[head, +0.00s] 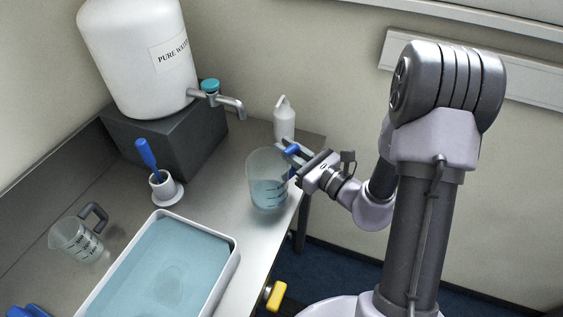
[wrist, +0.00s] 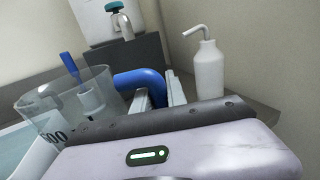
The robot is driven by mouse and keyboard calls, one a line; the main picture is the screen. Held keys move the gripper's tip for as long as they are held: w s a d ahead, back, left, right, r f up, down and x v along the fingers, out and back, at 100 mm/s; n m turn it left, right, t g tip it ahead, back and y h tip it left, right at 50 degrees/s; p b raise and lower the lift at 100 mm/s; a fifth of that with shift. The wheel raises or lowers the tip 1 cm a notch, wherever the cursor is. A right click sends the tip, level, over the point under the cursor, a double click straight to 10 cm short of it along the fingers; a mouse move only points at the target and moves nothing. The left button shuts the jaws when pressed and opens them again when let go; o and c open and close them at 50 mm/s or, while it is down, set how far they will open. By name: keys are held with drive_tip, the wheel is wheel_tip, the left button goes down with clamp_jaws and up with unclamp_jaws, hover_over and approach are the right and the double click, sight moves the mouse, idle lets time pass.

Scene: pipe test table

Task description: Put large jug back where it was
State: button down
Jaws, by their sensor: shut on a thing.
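The large jug (head: 267,184) is clear with a blue handle and holds some bluish liquid. In the head view it is upright at the right edge of the table, near the far end. My gripper (head: 289,153) is shut on the jug's blue handle from the right side. In the wrist view the blue handle (wrist: 140,80) sits between the fingers, and the jug's clear wall and rim (wrist: 50,97) show at left. I cannot tell whether the jug's base touches the table.
A white wash bottle (head: 284,120) stands just behind the jug. A water-filled tray (head: 165,270) lies at front left. A holder with a blue-handled tool (head: 163,187), a smaller jug (head: 77,240) and a white water tank (head: 135,55) with a tap stand farther left.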

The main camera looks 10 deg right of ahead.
drive_tip(key=w+f+b, duration=0.1)
drive_tip(key=f, duration=0.1)
drive_tip(key=w+f+b, duration=0.1)
drive_tip(key=w+f, duration=0.1)
drive_tip(key=shift+w+a, duration=0.2)
drive_tip(key=shift+w, duration=0.05)
drive_tip(key=shift+r, duration=0.2)
drive_tip(key=shift+f, duration=0.1)
drive_tip(key=c, duration=1.3)
unclamp_jaws()
drive_tip(key=shift+c, duration=0.2)
